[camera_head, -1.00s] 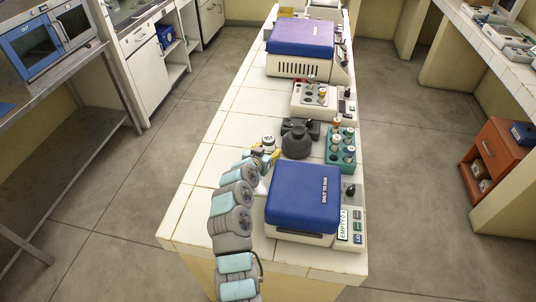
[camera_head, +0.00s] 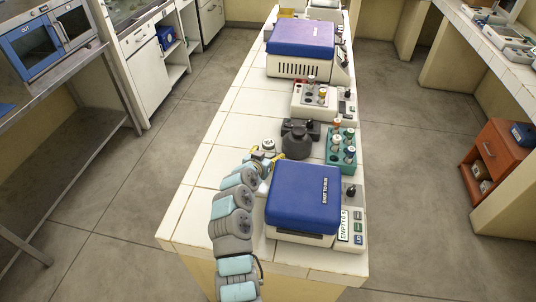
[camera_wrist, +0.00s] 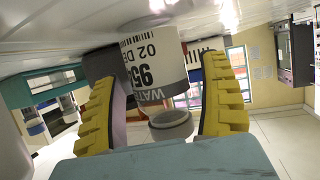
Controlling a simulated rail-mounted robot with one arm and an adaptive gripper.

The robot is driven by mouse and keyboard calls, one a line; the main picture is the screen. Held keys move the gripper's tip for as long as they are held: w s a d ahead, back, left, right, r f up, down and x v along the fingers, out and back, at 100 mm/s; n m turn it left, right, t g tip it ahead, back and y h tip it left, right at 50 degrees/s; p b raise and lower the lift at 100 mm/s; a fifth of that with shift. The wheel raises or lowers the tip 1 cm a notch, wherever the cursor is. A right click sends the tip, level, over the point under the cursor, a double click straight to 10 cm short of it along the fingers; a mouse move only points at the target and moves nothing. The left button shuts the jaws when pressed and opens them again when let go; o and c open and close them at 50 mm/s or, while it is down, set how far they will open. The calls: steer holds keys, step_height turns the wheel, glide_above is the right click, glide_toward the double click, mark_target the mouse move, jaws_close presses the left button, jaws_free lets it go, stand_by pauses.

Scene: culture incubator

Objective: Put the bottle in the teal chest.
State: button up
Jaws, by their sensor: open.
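The bottle stands on the white tiled counter; in the wrist view, which is upside down, its white label (camera_wrist: 155,62) with black print and its grey cap (camera_wrist: 172,124) show between my fingers. It is small in the head view (camera_head: 268,145). My gripper (camera_wrist: 168,110) has yellow ribbed fingers, open on either side of the bottle, with gaps visible beside the cap. In the head view my gripper (camera_head: 262,158) is at the near side of the bottle. I cannot make out a teal chest; a teal rack (camera_head: 331,158) holding several vials stands to the right.
A blue-lidded machine (camera_head: 303,197) sits just right of my arm. Farther back are a vial device (camera_head: 312,100) and another blue-lidded machine (camera_head: 300,38). The counter's left side is clear.

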mark_target(266, 156)
steer(key=shift+s+a+r, duration=0.2)
steer(key=shift+s+r, duration=0.15)
steer(key=shift+r, duration=0.05)
steer(key=p+v, duration=0.1)
steer(key=v, duration=0.5)
steer(key=shift+f, duration=0.15)
steer(key=shift+o, duration=0.8)
steer(key=shift+s+a+r, duration=0.1)
steer(key=shift+s+r, duration=0.1)
steer(key=shift+s, duration=0.1)
